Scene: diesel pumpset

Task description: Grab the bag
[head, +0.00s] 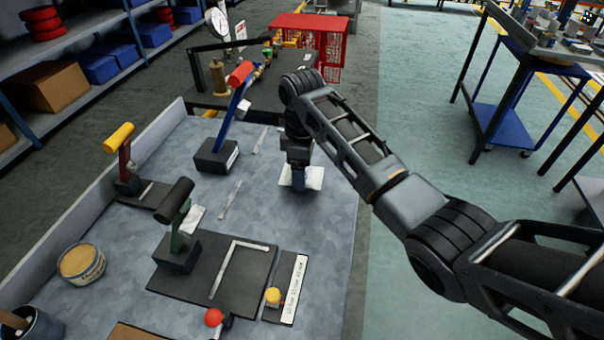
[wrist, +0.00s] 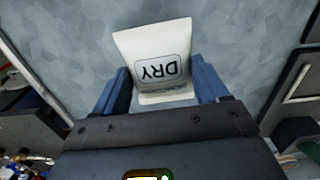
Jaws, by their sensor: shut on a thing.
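The bag (wrist: 158,48) is a small white packet printed "DRY". In the wrist view it sits between the two blue fingers of my gripper (wrist: 160,92), which is shut on it. In the head view the bag (head: 313,178) shows on both sides of my gripper (head: 299,185), near the right edge of the grey worktop (head: 240,225). My gripper points down over the bag and hides its middle. I cannot tell whether the bag touches the worktop or is slightly above it.
Left of my gripper stands a blue lever with a red grip (head: 236,105) on a black base. Nearer are a green lever with a black grip (head: 175,205), a dark plate (head: 205,280) and a labelled strip (head: 292,285). A red mesh box (head: 320,45) stands behind.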

